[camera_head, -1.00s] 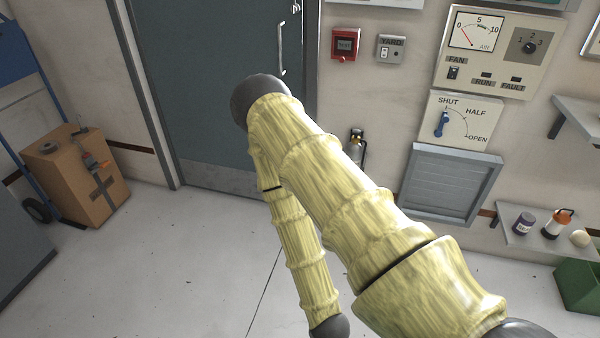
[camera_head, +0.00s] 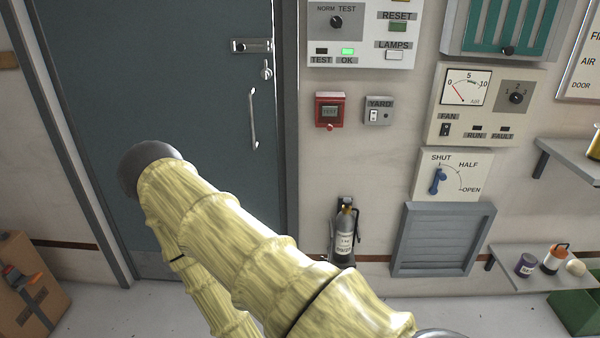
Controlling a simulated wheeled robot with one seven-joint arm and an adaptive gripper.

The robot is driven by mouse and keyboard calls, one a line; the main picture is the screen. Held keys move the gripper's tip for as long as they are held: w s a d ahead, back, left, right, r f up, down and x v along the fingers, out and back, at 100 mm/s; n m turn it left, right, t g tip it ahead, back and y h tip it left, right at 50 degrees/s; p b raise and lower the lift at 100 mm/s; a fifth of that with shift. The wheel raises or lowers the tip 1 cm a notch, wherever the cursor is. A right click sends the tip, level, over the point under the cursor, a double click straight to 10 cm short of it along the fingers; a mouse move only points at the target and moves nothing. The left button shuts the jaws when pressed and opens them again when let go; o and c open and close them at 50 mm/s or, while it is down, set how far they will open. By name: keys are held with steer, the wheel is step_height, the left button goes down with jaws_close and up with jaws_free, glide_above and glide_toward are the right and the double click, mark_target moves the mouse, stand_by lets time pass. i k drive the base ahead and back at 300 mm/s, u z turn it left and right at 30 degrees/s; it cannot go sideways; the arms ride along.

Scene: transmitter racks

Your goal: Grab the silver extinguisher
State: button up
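The silver extinguisher (camera_head: 345,238) stands upright in a dark bracket low on the wall, right of the door and left of the grey louvred vent. It has a dark top and a pale label; its lower part sits close to my arm's outline in the picture. My arm, in a yellowish ribbed cover, crosses the lower middle of the view. My gripper is not visible, so its state does not show.
A blue-grey door (camera_head: 170,90) with a pull handle fills the left. A red call box (camera_head: 329,111) and a vent (camera_head: 443,239) are on the wall. A low shelf (camera_head: 540,277) holds small items above a green bin (camera_head: 578,314). A cardboard box (camera_head: 30,290) stands at left.

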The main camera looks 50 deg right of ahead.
mark_target(345, 231)
steer(key=i, duration=1.5)
steer(key=z, duration=2.75)
